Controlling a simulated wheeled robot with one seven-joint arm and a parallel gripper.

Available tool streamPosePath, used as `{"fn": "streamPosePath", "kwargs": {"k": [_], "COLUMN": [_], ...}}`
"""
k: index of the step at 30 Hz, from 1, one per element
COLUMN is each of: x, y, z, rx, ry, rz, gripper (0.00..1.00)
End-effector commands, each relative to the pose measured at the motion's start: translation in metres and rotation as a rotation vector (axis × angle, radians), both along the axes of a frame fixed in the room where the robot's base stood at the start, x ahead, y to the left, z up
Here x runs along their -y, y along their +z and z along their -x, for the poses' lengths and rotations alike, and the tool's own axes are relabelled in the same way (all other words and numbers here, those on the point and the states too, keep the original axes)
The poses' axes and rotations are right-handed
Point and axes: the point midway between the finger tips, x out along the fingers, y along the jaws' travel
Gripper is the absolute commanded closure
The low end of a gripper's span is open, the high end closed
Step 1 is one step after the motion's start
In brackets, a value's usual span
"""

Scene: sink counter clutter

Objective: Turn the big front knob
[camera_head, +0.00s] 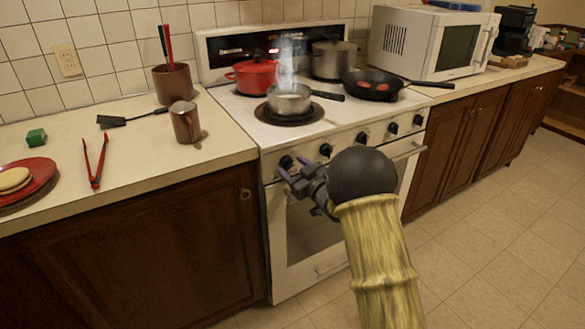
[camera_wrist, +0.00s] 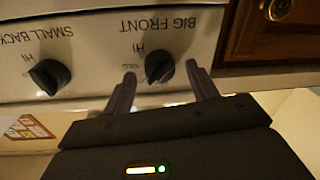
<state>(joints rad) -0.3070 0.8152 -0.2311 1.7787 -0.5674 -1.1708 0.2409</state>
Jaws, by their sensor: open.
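The big front knob (camera_wrist: 159,67) is a round black knob under the upside-down label "BIG FRONT" in the wrist view. In the head view it is the leftmost knob (camera_head: 286,162) on the white stove's front panel. My gripper (camera_wrist: 161,74) is open, with one finger on each side of the knob. A gap shows between the knob and each finger, and I cannot tell how deep the fingertips reach. In the head view my gripper (camera_head: 290,169) is at the stove's left front corner.
The "SMALL BACK" knob (camera_wrist: 49,76) is beside it. A steaming pot (camera_head: 289,100) stands on the left front burner, with a red pot (camera_head: 252,76) behind and a black pan (camera_head: 372,86) to the right. A brown mug (camera_head: 185,122) stands on the left counter.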

Motion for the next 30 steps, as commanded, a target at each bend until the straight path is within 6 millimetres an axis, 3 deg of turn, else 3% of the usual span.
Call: {"fn": "streamPosePath", "kwargs": {"k": [11, 18, 30], "x": [-0.0039, -0.0038, -0.0038], "y": [0.0002, 0.0003, 0.0008], "z": [-0.0050, -0.0049, -0.0048], "rx": [0.000, 0.000, 0.051], "ry": [-0.001, -0.001, -0.001], "rz": [-0.001, 0.000, 0.074], "gripper": [0.42, 0.86, 0.86]}}
